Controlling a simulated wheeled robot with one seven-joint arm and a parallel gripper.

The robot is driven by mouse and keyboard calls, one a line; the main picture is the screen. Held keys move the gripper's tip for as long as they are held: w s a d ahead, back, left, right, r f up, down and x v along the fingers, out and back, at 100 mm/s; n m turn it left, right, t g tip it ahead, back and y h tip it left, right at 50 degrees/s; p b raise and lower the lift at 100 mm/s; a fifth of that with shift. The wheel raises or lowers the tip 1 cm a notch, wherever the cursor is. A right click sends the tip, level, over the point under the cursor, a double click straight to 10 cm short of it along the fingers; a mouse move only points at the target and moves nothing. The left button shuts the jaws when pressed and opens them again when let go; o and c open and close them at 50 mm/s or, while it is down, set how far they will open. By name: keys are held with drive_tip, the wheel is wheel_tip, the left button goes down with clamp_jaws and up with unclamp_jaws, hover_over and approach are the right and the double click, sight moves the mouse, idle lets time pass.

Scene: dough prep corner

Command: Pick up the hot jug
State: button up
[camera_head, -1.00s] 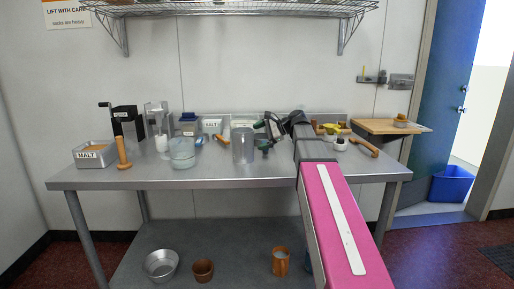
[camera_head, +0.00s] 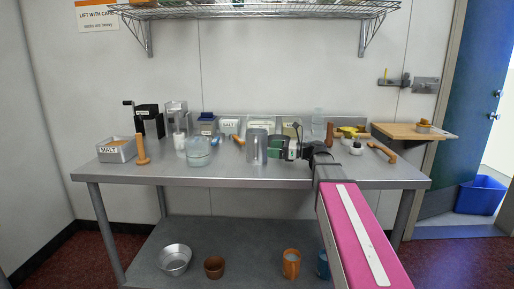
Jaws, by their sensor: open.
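A tall, see-through grey jug (camera_head: 257,147) stands upright near the front middle of the steel table (camera_head: 230,176). No heat mark is visible on it, so I cannot tell for sure that it is the hot jug. My gripper (camera_head: 276,148) is just right of this jug, low over the table and pointing left. It is open, with no held object visible. The fingers are small and dark green or black, and I cannot tell whether they touch the jug. My wrist and pink arm cover part of the table's right side.
A glass bowl (camera_head: 198,152), a wooden pestle-like tool (camera_head: 141,150) and a malt bin (camera_head: 117,150) stand on the left. A wooden roller (camera_head: 381,152) lies at the right. The table's front strip is mostly clear.

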sight(260, 147)
drive_tip(key=shift+w+a, duration=0.2)
drive_tip(key=shift+a, duration=0.8)
drive_tip(key=shift+w+a, duration=0.2)
drive_tip(key=shift+a, duration=0.75)
drive_tip(key=shift+w+a, duration=0.2)
drive_tip(key=shift+a, duration=0.8)
drive_tip(key=c, duration=0.6)
